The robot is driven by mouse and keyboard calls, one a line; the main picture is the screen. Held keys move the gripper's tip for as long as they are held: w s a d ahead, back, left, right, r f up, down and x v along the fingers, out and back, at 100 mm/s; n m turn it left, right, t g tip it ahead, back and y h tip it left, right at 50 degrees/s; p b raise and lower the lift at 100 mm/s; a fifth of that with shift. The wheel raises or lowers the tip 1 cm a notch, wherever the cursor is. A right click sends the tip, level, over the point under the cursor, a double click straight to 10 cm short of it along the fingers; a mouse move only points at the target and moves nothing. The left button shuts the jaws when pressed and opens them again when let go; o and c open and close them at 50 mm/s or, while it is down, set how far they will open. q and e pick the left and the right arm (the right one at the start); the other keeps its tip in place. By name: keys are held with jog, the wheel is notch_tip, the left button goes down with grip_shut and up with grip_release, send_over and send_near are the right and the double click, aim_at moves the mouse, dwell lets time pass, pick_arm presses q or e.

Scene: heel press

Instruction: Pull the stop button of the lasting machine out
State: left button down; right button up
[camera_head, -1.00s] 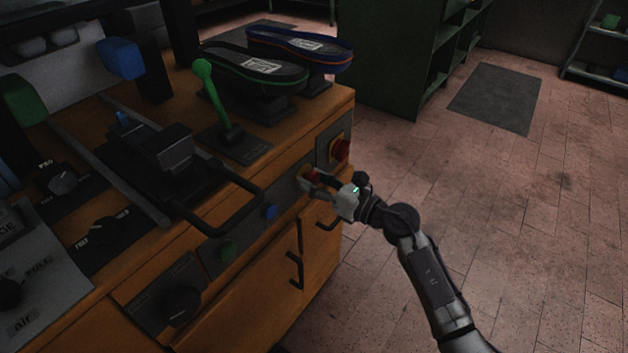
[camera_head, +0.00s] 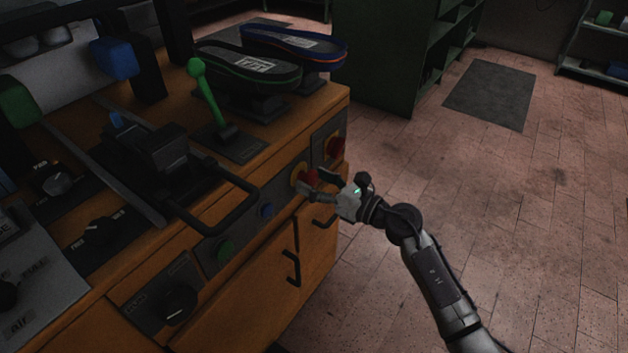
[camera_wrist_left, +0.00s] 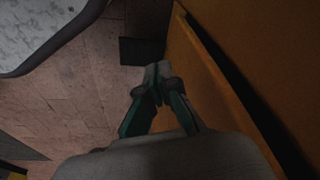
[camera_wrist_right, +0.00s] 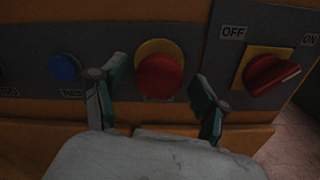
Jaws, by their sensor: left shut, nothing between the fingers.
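The stop button (camera_head: 309,178) is a red round knob on a yellow backing on the machine's front panel. In the right wrist view the red knob (camera_wrist_right: 160,76) faces the camera, and the yellow backing (camera_wrist_right: 152,47) shows above it. My right gripper (camera_head: 322,184) is at the button. In its wrist view the open gripper (camera_wrist_right: 155,76) has one finger on each side of the knob, with visible gaps and nothing gripped. Whether the button is in or out cannot be told. My left gripper (camera_wrist_left: 157,72) is shut and empty beside an orange wooden panel.
A red rotary switch (camera_wrist_right: 272,74) marked OFF and ON is right of the button, and a blue button (camera_wrist_right: 64,67) is left. A black bar handle (camera_head: 225,208) juts out nearby. A green lever (camera_head: 208,95) stands above. The floor (camera_head: 480,230) at right is clear.

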jog(key=shift+d, duration=0.1)
pick_arm(q)
jog(key=shift+w+r, duration=0.1)
jog(key=shift+w, duration=0.05)
pick_arm(e)
jog(key=v, duration=1.1)
jog(key=shift+s+d, duration=0.25)
